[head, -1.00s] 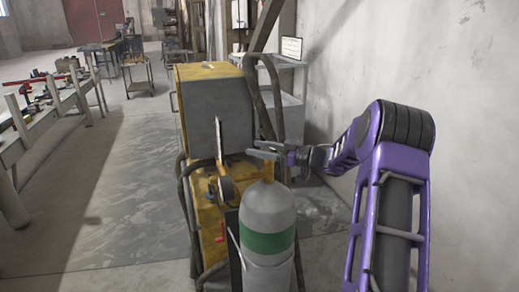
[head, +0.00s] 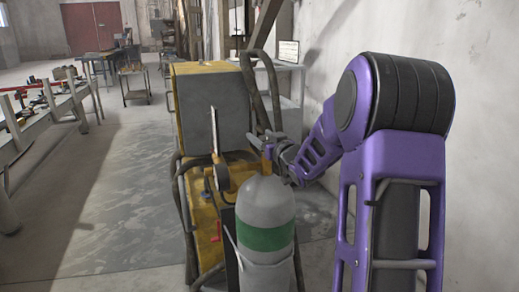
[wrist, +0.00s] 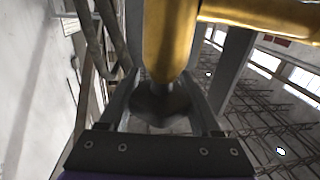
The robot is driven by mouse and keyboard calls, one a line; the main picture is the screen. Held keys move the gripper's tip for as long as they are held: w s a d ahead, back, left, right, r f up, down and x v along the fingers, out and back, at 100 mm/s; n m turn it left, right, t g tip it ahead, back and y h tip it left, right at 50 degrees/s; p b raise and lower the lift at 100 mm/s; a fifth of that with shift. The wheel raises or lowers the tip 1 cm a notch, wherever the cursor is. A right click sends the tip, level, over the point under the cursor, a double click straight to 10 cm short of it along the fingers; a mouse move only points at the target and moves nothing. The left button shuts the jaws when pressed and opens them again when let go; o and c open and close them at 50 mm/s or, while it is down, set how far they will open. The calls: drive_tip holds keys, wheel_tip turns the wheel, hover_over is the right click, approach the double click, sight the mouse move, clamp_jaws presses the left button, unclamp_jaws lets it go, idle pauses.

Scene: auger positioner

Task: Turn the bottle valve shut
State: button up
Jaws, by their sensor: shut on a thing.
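The grey gas bottle (head: 265,207) with a green band stands upright in the middle of the head view. Its brass valve (head: 266,160) rises from the top and fills the upper middle of the wrist view (wrist: 168,38). A dark grey knob (wrist: 160,102) sits at the end of the valve stem. My gripper (head: 266,141) is at the valve, reaching in from the right. In the wrist view, its fingers (wrist: 163,92) are on both sides of the knob and shut on it. The fingertips' contact is partly hidden.
A yellow and grey welding machine (head: 210,108) with hoses stands directly behind and left of the bottle. A bare wall (head: 420,30) is close on the right. A workbench (head: 50,110) with tools stands at the far left. The floor (head: 120,210) between is clear.

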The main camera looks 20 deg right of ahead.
drive_tip(key=m+h, duration=0.1)
drive_tip(key=h, duration=0.1)
drive_tip(key=m+h+b, duration=0.1)
drive_tip(key=h, duration=0.1)
drive_tip(key=m+h+b, duration=0.1)
drive_tip(key=h, duration=0.1)
drive_tip(key=shift+d+m, duration=0.3)
drive_tip(key=shift+m, duration=0.1)
drive_tip(key=shift+s+d+r+m+g+h+p, duration=0.1)
drive_tip(key=shift+d+m+g+h+p, duration=0.2)
drive_tip(key=shift+m+g+h, duration=0.5)
drive_tip(key=shift+s+d+f+m+g+h+p, duration=0.15)
drive_tip(key=shift+m+g+h+p, duration=0.15)
drive_tip(key=shift+m+h, duration=0.85)
drive_tip(key=shift+d+r+m+g+h+p, duration=0.2)
drive_tip(key=shift+m+g+h+p, duration=0.25)
drive_tip(key=shift+h, duration=1)
drive_tip(key=shift+d, duration=0.2)
drive_tip(key=o, duration=1.4)
drive_tip(key=shift+c, duration=0.2)
drive_tip(key=v, duration=1.7)
drive_tip(key=shift+a+p, duration=0.3)
drive_tip(key=shift+a, duration=0.05)
